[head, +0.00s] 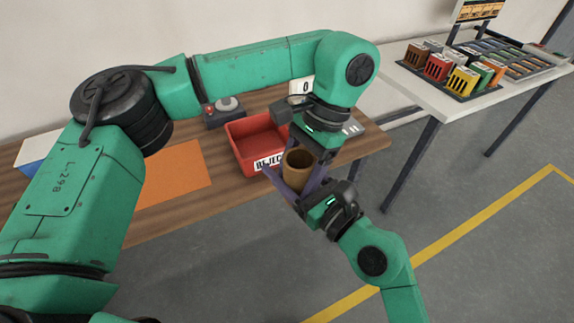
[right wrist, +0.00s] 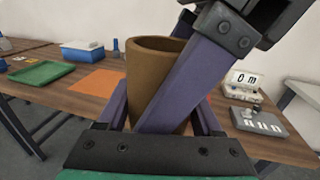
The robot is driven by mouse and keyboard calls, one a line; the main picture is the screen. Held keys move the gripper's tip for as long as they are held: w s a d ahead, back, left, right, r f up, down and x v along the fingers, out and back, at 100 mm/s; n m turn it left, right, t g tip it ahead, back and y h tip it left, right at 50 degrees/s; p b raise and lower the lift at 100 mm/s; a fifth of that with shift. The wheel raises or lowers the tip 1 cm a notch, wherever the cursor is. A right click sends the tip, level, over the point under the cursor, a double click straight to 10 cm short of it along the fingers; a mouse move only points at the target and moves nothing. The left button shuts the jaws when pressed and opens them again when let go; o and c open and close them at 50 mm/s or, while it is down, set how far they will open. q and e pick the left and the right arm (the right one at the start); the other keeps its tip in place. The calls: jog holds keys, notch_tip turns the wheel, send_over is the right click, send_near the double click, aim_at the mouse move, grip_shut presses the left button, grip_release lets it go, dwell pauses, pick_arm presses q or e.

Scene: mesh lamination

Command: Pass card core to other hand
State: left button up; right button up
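The card core (head: 298,168), a brown open-topped tube, is upright in the air in front of the red bin, between both grippers. My left gripper (head: 301,182) reaches down over it from above. In the right wrist view, one purple left finger lies slanted across the near side of the core (right wrist: 156,68), with the other partly hidden behind its rim. My right gripper (head: 296,170) reaches up from the lower right, its fingers at either side of the core's lower part. Both grippers appear shut on the core; the contact on the far sides is hidden.
The red reject bin (head: 243,130) stands on the wooden table (head: 165,230), close behind the grippers. An orange mat (head: 177,172) lies left of it. A green tray (right wrist: 40,73) and a blue-white box (right wrist: 82,51) are farther left. A white side table (head: 440,101) with coloured holders stands right.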

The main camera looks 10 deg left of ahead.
pick_arm(q)
jog(key=o, duration=0.4)
